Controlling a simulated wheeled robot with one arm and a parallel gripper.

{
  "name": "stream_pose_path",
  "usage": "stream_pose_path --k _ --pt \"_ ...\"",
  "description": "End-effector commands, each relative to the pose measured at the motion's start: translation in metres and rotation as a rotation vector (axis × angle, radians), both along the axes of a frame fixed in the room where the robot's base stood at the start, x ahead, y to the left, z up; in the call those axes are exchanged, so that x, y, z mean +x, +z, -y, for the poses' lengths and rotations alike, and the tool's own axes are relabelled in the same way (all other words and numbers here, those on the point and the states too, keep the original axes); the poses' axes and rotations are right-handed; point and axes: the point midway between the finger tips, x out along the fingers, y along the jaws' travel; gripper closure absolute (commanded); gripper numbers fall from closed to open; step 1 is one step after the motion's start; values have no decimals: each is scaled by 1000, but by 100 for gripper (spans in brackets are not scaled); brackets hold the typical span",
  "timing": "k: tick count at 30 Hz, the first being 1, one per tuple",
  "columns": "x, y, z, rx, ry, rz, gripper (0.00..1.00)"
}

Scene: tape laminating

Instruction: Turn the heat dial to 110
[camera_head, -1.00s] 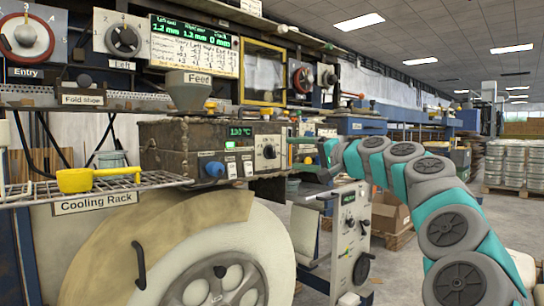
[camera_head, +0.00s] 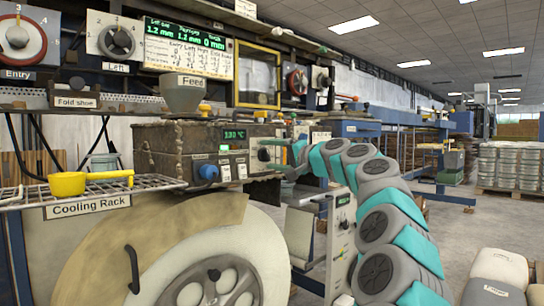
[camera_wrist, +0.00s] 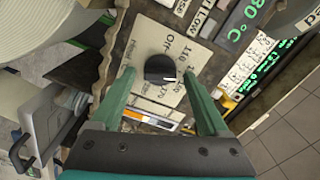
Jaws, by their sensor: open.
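The heat dial (camera_wrist: 160,68) is a round black knob with a pale pointer mark, on a light plate (camera_wrist: 183,48) printed with "Off" and numbers including 110. In the head view the dial (camera_head: 263,154) is partly seen on the front of the brown heater box (camera_head: 165,150), beside a green display (camera_head: 235,135) that reads about 130 °C. My gripper (camera_wrist: 158,76) is open, its green fingers on either side of the dial in the wrist view. I cannot tell whether they touch it. In the head view my gripper (camera_head: 294,152) reaches the dial from the right.
A feed hopper (camera_head: 183,95) stands on top. A yellow scoop (camera_head: 85,182) lies on the cooling rack (camera_head: 88,205) at left. A large wheel (camera_head: 215,270) is below.

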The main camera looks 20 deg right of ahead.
Motion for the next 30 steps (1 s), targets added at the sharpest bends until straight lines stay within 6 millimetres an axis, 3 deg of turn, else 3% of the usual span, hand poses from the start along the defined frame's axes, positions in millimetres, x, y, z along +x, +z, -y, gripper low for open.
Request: stream_pose_path --k 2,22,30 --pt "0 0 0 0 0 0 23" --pt "0 0 0 0 0 0 98" --pt "0 -1 0 -15 1 4 100"
